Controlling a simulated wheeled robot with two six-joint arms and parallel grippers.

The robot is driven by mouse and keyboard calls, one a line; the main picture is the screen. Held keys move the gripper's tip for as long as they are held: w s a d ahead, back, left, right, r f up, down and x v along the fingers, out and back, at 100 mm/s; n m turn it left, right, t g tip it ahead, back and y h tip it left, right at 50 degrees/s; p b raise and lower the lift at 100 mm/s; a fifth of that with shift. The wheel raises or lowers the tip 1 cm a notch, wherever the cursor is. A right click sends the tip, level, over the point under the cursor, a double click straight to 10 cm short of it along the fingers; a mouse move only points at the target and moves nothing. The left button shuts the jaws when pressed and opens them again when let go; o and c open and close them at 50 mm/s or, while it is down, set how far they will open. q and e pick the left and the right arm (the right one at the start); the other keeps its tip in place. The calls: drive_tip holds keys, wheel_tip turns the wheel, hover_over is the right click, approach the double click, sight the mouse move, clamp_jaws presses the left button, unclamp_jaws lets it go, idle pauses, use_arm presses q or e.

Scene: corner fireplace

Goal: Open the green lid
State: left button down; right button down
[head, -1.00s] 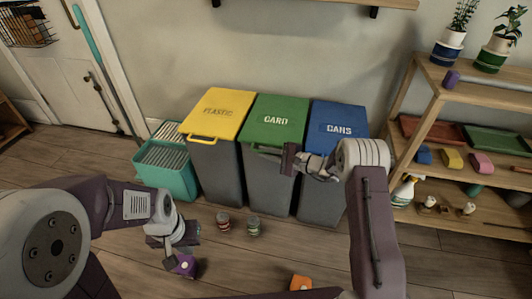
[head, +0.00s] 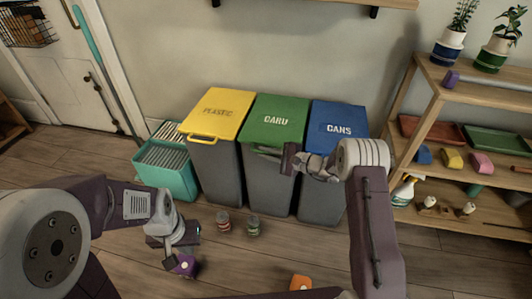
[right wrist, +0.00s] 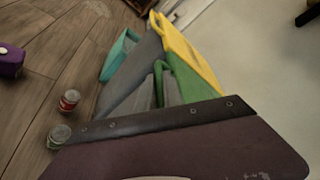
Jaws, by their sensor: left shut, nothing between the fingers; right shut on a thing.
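The green lid (head: 276,108) lies closed on the middle grey bin (head: 268,183), between the yellow and blue lids. Its lettering faces up. My right gripper (head: 272,155) is at the front edge of the green lid, and its wrist hides part of that edge. In the right wrist view the fingers (right wrist: 158,84) are shut on the green lid's handle (right wrist: 159,72). My left gripper (head: 174,254) is low over the floor at the left, shut and empty, close to a purple object.
The yellow-lidded bin (head: 217,112) and the blue-lidded bin (head: 338,120) stand on either side. A teal crate (head: 165,172) is at the left. Two small cans (head: 223,221) and an orange block (head: 300,283) are on the floor in front. A wooden shelf (head: 470,97) stands at the right.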

drive_tip(key=w+d+r+m+p, duration=0.1)
drive_tip(key=w+r+p, duration=0.2)
drive_tip(key=r+p, duration=0.4)
drive_tip(key=w+d+r+m+g+p, duration=0.1)
drive_tip(key=w+r+p, duration=0.2)
drive_tip(key=r+p, duration=0.5)
wheel_tip(320, 180, up, 7)
drive_tip(key=shift+w+d+r, duration=0.15)
drive_tip(key=shift+w+r, duration=0.05)
drive_tip(key=shift+w, duration=0.2)
drive_tip(key=c, duration=1.5)
unclamp_jaws()
